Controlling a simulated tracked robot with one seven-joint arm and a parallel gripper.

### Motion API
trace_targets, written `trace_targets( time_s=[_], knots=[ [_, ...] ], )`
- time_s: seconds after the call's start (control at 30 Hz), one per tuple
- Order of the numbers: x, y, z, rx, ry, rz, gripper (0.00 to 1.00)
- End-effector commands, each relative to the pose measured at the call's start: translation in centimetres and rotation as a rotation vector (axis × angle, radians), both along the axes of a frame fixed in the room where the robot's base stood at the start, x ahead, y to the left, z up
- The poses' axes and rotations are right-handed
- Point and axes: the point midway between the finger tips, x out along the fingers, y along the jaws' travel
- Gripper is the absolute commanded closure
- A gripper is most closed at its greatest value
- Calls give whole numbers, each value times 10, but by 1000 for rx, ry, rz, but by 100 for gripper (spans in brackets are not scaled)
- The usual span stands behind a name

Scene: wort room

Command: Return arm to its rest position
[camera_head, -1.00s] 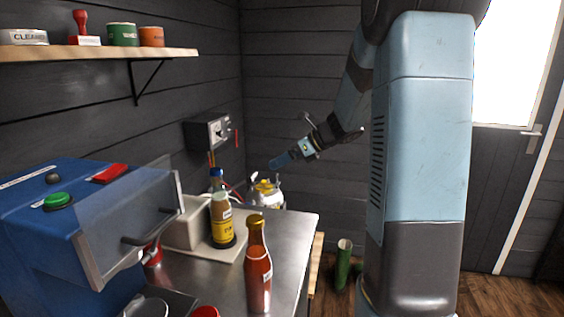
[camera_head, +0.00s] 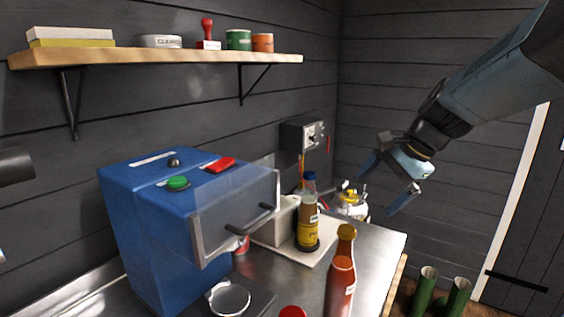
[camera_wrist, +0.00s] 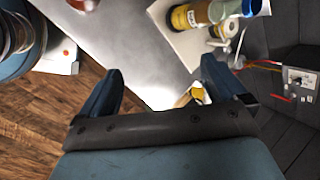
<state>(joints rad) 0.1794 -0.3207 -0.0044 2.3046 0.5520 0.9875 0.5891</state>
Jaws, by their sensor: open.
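My gripper (camera_head: 386,187) is open and empty, with its two blue fingers spread apart. In the head view it hangs in the air at the right, in front of the dark plank wall and to the right of the steel counter (camera_head: 378,247). My arm reaches in from the upper right. In the wrist view the fingers (camera_wrist: 160,85) are spread with nothing between them, above the counter's edge and the wooden floor.
Close by on the counter stand a red sauce bottle (camera_head: 341,285) and a yellow-labelled bottle (camera_head: 307,225). A blue machine (camera_head: 150,225) stands left. A shelf (camera_head: 170,57) and a control box (camera_head: 303,135) are on the walls. Green boots (camera_head: 424,290) stand on the floor.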

Motion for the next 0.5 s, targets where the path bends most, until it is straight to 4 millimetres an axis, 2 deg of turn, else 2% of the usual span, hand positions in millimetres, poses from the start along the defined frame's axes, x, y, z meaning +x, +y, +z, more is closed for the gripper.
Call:
trace_targets(
  time_s=[0.03,0.2,0.5],
  knots=[
    [-15,2,3,-61,-39,73,2],
    [-56,-1,5,-276,-158,323,2],
    [-113,-16,7,-633,-323,720,2]
  ],
)
